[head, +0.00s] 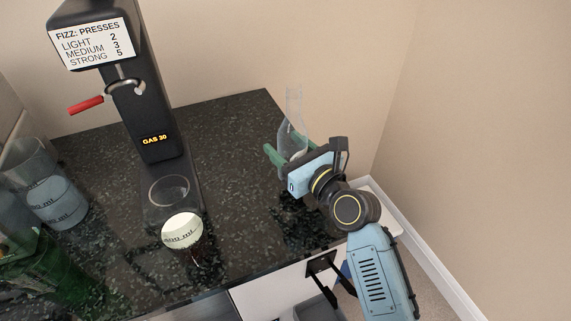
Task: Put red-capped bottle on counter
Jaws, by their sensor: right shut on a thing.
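A clear, see-through bottle (293,112) with a slim neck is upright at the right end of the dark speckled counter (230,125). No red cap shows on it. My right gripper (286,150), with green fingers, is shut on the bottle's lower part. The gripper hides part of the bottle's base, and I cannot tell whether it touches the counter. My left gripper is not in view.
A black fizz machine (145,110) with a red lever (86,105) reads "GAS 30". A cup with a pale labelled top (182,231) stands before it. Clear labelled containers (57,203) and green glass (45,275) are at left. A wall (490,130) bounds the right.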

